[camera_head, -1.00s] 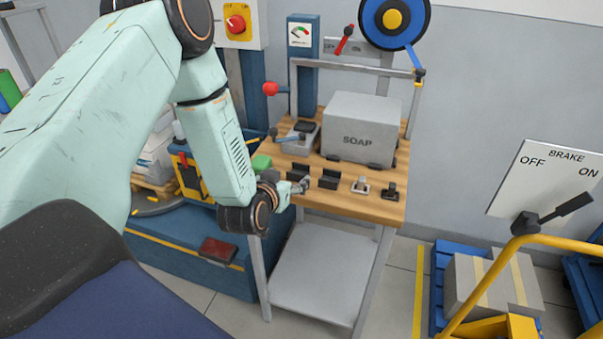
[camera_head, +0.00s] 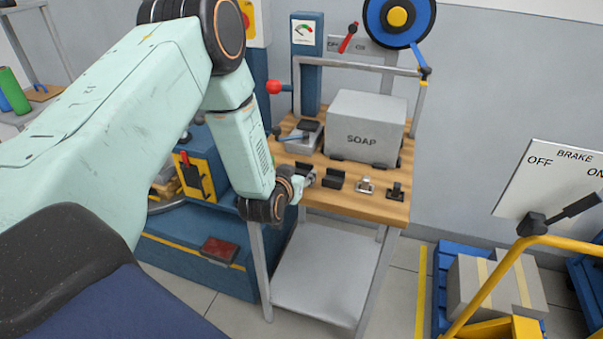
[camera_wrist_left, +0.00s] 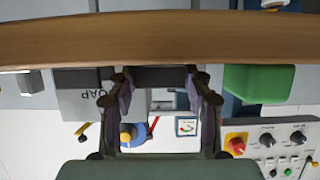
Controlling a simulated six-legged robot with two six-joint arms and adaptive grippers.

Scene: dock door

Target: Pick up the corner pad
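Two black, angular pieces that look like corner pads sit near the front edge of the wooden bench top in the head view, a left one (camera_head: 305,168) and a right one (camera_head: 333,180). My left gripper (camera_head: 303,183) is at the bench's front edge, just before the left pad. In the left wrist view, upside down, my left gripper (camera_wrist_left: 160,86) has its fingers spread apart, with the dark pad (camera_wrist_left: 160,76) between them. I cannot tell whether the fingers touch it. My right gripper is not in view.
A grey SOAP box (camera_head: 365,130) stands behind the pads. Two small clamp-like pieces (camera_head: 365,185) (camera_head: 396,191) lie to the right. A green block (camera_wrist_left: 258,83) shows beside the gripper in the wrist view. A grey sealer-like device (camera_head: 305,137) stands behind.

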